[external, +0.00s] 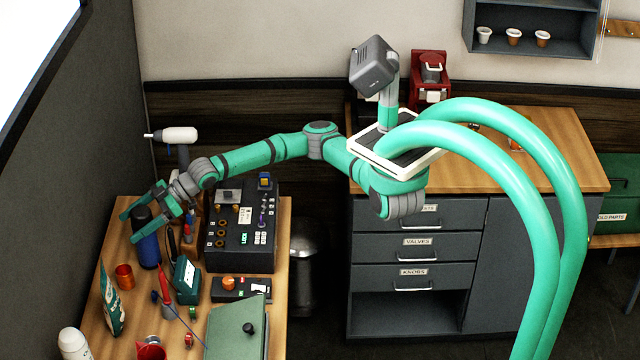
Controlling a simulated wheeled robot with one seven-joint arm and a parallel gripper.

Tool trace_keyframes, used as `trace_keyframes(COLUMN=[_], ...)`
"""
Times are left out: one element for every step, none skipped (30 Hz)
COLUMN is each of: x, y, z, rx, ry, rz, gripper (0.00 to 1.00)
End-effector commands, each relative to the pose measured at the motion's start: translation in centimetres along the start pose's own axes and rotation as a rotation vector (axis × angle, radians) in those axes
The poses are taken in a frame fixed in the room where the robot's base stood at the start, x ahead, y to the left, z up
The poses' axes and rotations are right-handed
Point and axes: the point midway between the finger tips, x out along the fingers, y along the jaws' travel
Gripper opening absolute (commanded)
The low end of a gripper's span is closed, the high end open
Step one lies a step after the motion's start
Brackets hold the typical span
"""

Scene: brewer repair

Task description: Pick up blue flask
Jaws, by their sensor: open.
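The blue flask (149,252) stands upright near the back left of the wooden workbench. It has a blue body and a dark cap (141,214). My gripper (129,227) reaches in from the right with its green fingers open. One finger shows behind the flask's top and the other crosses in front of its upper part, so the flask appears to lie between them. Part of the flask is hidden by the front finger. I cannot tell whether either finger touches it.
An orange cup (125,276) and a green-and-white bag (112,298) stand in front of the flask. A green box-shaped meter (186,278) is to its right. A black control panel (240,238) and a power drill (180,136) are close to my arm. The bench is crowded.

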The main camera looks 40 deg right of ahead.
Motion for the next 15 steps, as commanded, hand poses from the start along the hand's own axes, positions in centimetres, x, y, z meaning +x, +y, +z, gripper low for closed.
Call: trace_keyframes(x=[0.49, 0.67, 0.84, 0.91, 0.94, 0.95, 0.94, 0.93, 0.93, 0.92, 0.92, 0.92, 0.91, 0.91, 0.91], y=[0.02, 0.01, -0.02, -0.02, -0.01, -0.01, -0.01, 0.0, 0.0, 0.0, 0.0, 0.0, 0.0, 0.0, 0.0], z=[0.03, 0.04, 0.04, 0.04, 0.04, 0.04, 0.04, 0.04, 0.04, 0.04, 0.04, 0.03, 0.03, 0.03, 0.03], rx=[-0.001, -0.001, -0.001, -0.001, 0.0, 0.0, 0.0, 0.0, 0.0, 0.0, 0.0, 0.0, 0.0, 0.0, 0.0], ry=[-0.001, -0.002, -0.002, -0.001, -0.001, -0.001, -0.001, -0.001, -0.001, -0.001, -0.001, -0.001, -0.001, -0.001, -0.001], rz=[0.0, 0.0, 0.0, 0.0, 0.0, 0.0, 0.0, 0.0, 0.0, 0.0, 0.0, 0.0, 0.0, 0.0, 0.0], gripper=[0.75, 0.75, 0.75, 0.75, 0.75, 0.75, 0.75, 0.75, 0.75, 0.75, 0.7, 0.61, 0.54, 0.46, 0.37])
